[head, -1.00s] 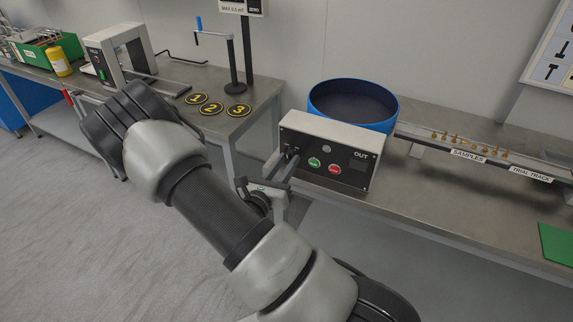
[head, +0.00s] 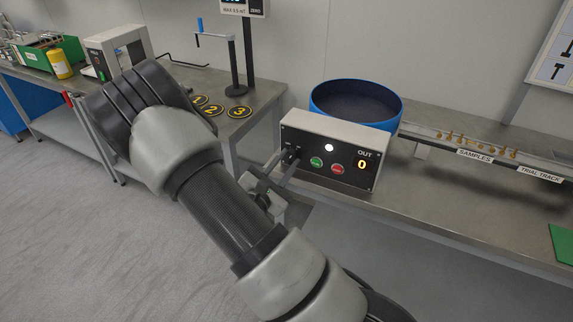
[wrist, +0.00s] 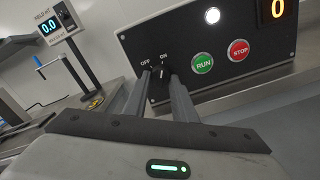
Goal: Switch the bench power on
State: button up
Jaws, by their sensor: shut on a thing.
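The bench control box (head: 330,150) has a black front with a switch knob (wrist: 158,72) between OFF and ON labels at its left. My gripper (wrist: 157,80) is shut on the dark knob, one finger on each side. The fingers hide part of it, and its exact angle is hard to read. In the head view my gripper (head: 288,163) reaches the box's left front. The white lamp (head: 329,148) is lit and the OUT display (head: 362,164) shows an orange 0. It also shows in the wrist view (wrist: 277,8).
A green RUN button (wrist: 202,63) and a red STOP button (wrist: 238,50) sit right of the knob. A blue round bowl (head: 357,101) stands behind the box. A field meter (wrist: 55,23) reads 0.0. Numbered discs (head: 238,112) lie on the left bench.

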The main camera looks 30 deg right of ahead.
dwell(0.3)
jog(key=o, duration=1)
jog(key=shift+a, duration=0.1)
jog(key=v, duration=1.7)
jog(key=shift+s+a, duration=0.1)
jog(key=shift+s, duration=0.1)
